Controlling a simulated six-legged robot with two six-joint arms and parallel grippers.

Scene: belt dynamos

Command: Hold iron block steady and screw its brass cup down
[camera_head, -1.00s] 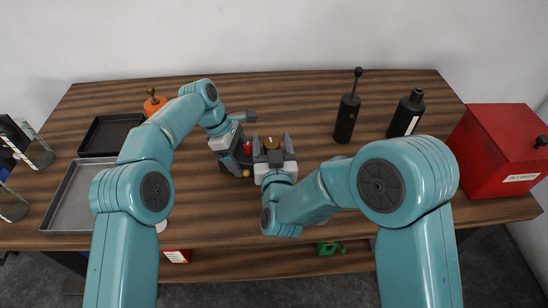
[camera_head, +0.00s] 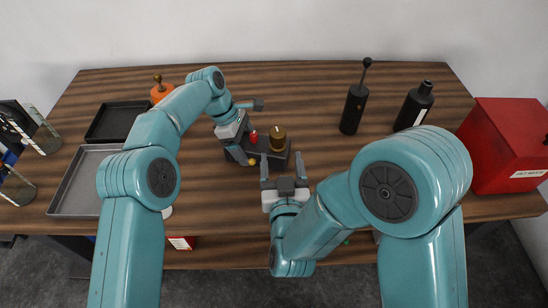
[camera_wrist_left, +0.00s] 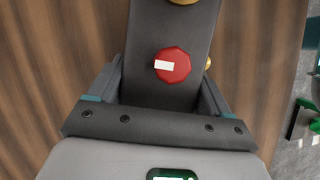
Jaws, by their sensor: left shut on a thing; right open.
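The dark iron block (camera_head: 266,148) lies on the wooden table near its middle. The brass cup (camera_head: 278,138) stands upright on the block's right part, and a red round knob (camera_head: 253,136) sits to its left. My left gripper (camera_head: 240,150) is shut on the block's left end. In the left wrist view the block (camera_wrist_left: 165,85) lies between both jaws, with the red knob (camera_wrist_left: 172,65) facing the camera; only an edge of the brass cup (camera_wrist_left: 185,2) shows at the top. My right gripper (camera_head: 284,172) is open and empty, in front of the block and apart from the cup.
Grey and black trays (camera_head: 66,190) (camera_head: 114,122) lie at the left. An orange pot (camera_head: 159,92) stands behind my left arm. A black handled cylinder (camera_head: 355,100), a black bottle (camera_head: 414,106) and a red box (camera_head: 508,145) stand at the right. The table behind the block is clear.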

